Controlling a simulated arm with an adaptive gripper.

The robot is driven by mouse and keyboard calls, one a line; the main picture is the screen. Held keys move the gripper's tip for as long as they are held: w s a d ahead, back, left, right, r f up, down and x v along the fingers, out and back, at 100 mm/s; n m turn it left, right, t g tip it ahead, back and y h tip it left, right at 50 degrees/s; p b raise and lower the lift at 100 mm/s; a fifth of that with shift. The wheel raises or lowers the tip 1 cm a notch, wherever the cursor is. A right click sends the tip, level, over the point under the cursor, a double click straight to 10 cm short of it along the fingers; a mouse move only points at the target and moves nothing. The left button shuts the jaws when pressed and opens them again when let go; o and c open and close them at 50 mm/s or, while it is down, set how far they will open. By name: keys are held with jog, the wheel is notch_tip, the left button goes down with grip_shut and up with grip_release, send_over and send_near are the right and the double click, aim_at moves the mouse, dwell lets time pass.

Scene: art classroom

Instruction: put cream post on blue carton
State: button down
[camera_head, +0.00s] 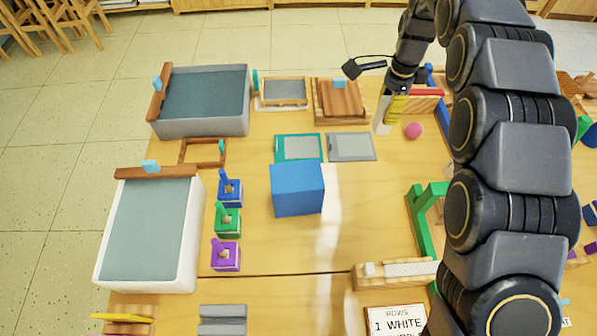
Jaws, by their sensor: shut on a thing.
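The blue carton (298,189) stands on the wooden table near the middle of the view, its top bare. My gripper (394,92) is at the back of the table, up and to the right of the carton in the picture and well apart from it. It points down and is shut on the cream post (382,114), a pale upright piece below the fingers. The fingertips are small and partly hidden by the gripper body. I cannot tell whether the post's lower end touches the table.
A yellow striped piece (397,110) and a pink ball (413,130) are close to the post. Green-framed (298,147) and grey panels (351,146) lie behind the carton. Blue, green and purple peg blocks (229,192) stand left of it. Table between is clear.

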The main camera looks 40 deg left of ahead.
jog(key=s+d+r, duration=0.2)
jog(key=s+r, duration=0.3)
jog(key=s, duration=0.8)
jog(key=s+d+r, duration=0.2)
jog(key=s+r, duration=0.2)
jog(key=s, duration=0.9)
send_near(297, 176)
jog(key=shift+s+a+f, duration=0.1)
jog(key=shift+s+a, duration=0.1)
jog(key=shift+f, duration=1.55)
jog(key=shift+f, duration=0.15)
jog(key=c, duration=0.8)
grip_release()
